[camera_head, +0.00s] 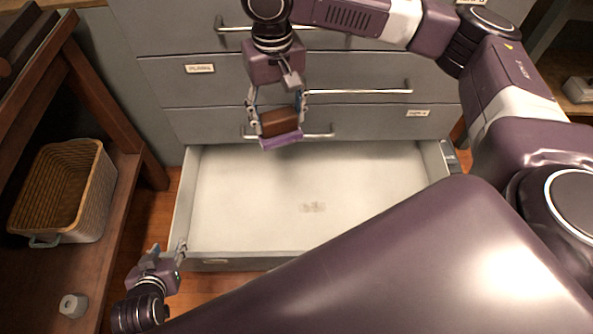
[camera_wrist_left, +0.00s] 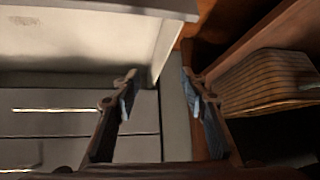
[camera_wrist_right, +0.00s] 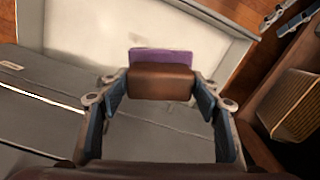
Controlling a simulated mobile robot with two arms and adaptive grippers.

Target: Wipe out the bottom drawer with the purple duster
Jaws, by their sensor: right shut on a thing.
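The bottom drawer (camera_head: 250,215) is pulled open and its pale inside is empty apart from a brownish smudge (camera_head: 313,207) right of the middle. My right gripper (camera_head: 277,108) is shut on the duster (camera_head: 281,140), which has a brown block on top and a purple pad below. It holds the duster over the back part of the drawer, near the cabinet front. The duster also shows in the right wrist view (camera_wrist_right: 161,57). My left gripper (camera_head: 170,251) is open at the drawer's front left corner. In the left wrist view its fingers (camera_wrist_left: 157,90) stand apart near the drawer's side wall.
The grey cabinet (camera_head: 160,80) has closed drawers with bar handles above the open one. A wicker basket (camera_head: 93,212) stands on a wooden shelf at the left.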

